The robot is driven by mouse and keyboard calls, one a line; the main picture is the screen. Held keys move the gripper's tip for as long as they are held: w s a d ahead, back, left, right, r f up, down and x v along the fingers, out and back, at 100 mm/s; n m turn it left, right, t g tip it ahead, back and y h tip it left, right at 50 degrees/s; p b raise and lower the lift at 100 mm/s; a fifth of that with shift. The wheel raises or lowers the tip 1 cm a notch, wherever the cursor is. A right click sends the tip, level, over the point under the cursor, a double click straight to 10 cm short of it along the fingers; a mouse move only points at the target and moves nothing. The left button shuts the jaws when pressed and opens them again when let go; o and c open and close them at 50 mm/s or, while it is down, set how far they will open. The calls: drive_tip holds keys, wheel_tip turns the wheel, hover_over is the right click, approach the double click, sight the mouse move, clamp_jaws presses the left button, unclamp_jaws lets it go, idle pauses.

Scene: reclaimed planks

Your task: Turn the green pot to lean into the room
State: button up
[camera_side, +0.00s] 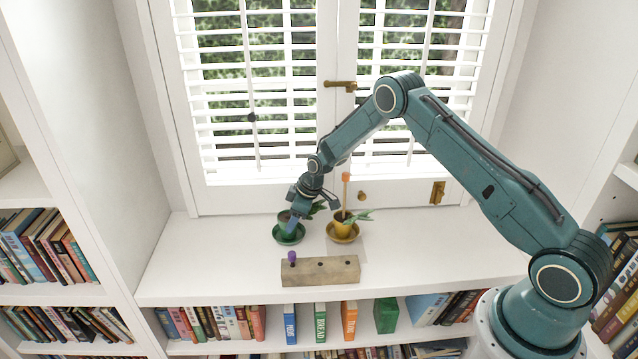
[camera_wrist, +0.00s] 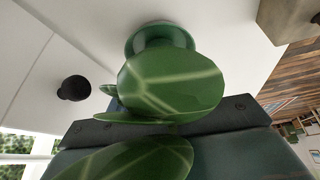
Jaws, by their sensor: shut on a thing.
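The green pot (camera_side: 282,227) stands on a green saucer (camera_side: 290,239) on the white window sill, left of the yellow pot. My gripper (camera_side: 291,223) reaches down from above and is shut on the green pot. The plant's leaves (camera_side: 318,207) show to the right of my gripper, pointing rightward along the sill. In the wrist view, broad green leaves (camera_wrist: 172,85) with pale veins fill the middle and hide most of the pot and my fingertips. The rim of the green saucer (camera_wrist: 133,41) shows behind them.
A yellow pot (camera_side: 343,229) on a saucer, with an orange-topped stick (camera_side: 346,178), stands close on the right. A wooden block (camera_side: 328,272) with holes and a purple-topped peg (camera_side: 292,257) lies in front. Blinds and window (camera_side: 250,120) stand behind. The sill's left is clear.

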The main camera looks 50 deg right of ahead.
idle(0.3)
drive_tip(key=o, duration=1.4)
drive_tip(key=shift+c, duration=0.2)
drive_tip(key=shift+f, duration=0.1)
